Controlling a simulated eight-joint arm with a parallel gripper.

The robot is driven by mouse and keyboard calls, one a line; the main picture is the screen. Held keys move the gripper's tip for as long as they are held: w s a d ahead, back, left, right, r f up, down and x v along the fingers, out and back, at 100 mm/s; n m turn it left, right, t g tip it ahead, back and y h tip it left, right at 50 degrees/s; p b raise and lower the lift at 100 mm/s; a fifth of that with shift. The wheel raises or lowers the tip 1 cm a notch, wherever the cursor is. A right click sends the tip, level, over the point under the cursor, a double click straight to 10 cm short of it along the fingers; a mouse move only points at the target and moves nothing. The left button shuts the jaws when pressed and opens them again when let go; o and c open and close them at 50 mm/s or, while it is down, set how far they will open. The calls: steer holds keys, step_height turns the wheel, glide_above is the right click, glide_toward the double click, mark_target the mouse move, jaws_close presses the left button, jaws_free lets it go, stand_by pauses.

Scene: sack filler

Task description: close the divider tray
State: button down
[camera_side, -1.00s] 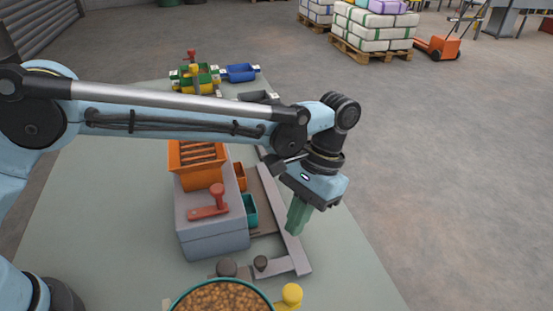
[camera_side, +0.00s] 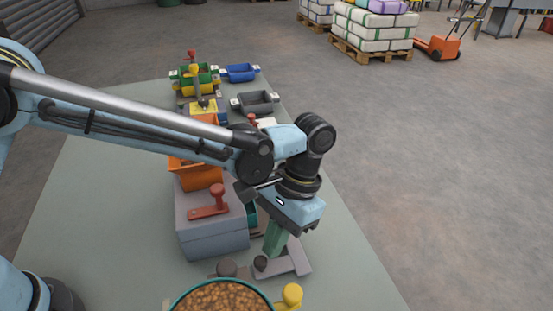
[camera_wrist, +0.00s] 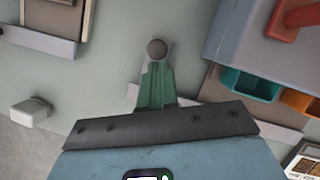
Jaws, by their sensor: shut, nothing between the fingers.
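A grey box-shaped machine (camera_side: 212,236) stands on the table with an orange hopper on top. A teal open tray section (camera_side: 252,214) sticks out of its right side, mostly behind my gripper. In the wrist view the teal section (camera_wrist: 250,85) and an orange section (camera_wrist: 302,101) both project from the machine, side by side. I cannot tell which part is the divider tray. My gripper (camera_side: 270,251), with green fingers, is shut and empty, pointing down just right of the machine. In the wrist view its fingertips (camera_wrist: 157,64) are close to a dark round knob (camera_wrist: 157,47); contact is unclear.
A grey angled bar (camera_side: 287,265) lies at the table's right edge by the knob. A red lever (camera_side: 211,207) sits on the machine. Several bins stand at the back.

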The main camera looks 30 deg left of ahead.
steer(key=shift+s+a, duration=1.4)
steer(key=shift+a, duration=0.05)
